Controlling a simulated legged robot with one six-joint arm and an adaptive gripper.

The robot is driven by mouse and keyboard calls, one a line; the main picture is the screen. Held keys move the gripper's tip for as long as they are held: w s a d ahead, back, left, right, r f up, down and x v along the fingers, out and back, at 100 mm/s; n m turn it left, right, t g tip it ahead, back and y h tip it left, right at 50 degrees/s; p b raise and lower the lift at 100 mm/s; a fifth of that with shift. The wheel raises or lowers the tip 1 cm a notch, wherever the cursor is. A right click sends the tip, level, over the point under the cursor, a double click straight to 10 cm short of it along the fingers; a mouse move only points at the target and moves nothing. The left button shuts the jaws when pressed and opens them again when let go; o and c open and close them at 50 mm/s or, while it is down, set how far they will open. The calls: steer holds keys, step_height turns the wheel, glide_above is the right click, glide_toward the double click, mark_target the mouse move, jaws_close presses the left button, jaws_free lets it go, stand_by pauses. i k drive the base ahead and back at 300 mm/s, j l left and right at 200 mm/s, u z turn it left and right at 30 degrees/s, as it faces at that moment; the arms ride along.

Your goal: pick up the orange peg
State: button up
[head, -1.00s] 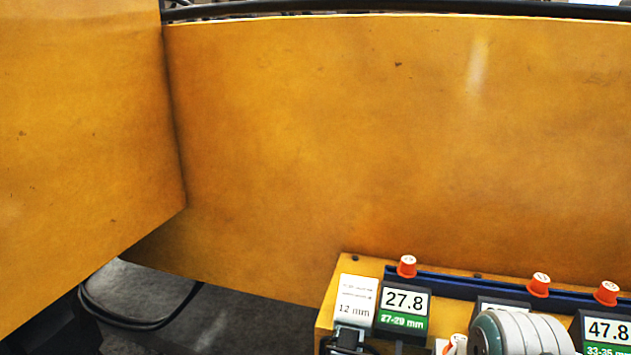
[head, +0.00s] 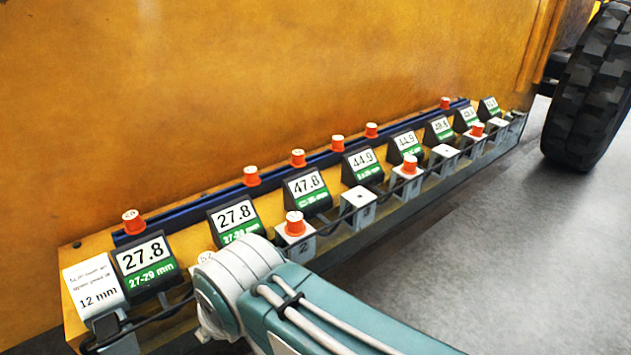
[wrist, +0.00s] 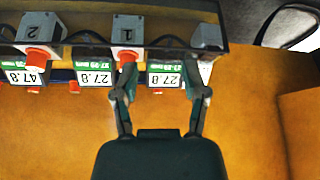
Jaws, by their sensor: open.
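Several orange pegs show, and I cannot tell which one the task means. In the head view some stand along a blue rail, such as the left-end peg (head: 133,222). Others stand on grey blocks, such as the peg on block 2 (head: 295,223) and one further right (head: 410,164). In the wrist view, upside down, the block 2 peg (wrist: 38,58) is at the left and the block 1 peg (wrist: 125,55) is by my left finger. My gripper (wrist: 158,78) is open, its fingers framing a 27.8 display (wrist: 166,79), with no peg held. My arm hides block 1 and the gripper in the head view.
A row of displays, including 47.8 (head: 306,186), lines the yellow ledge. A 12 mm card (head: 93,288) is at its left end. A black cable (head: 333,222) runs along the blocks. A tyre (head: 590,90) stands far right; grey floor in front is clear.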

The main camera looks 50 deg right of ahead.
mark_target(337, 145)
steer(key=l+z, duration=0.1)
steer(key=z, duration=1.25)
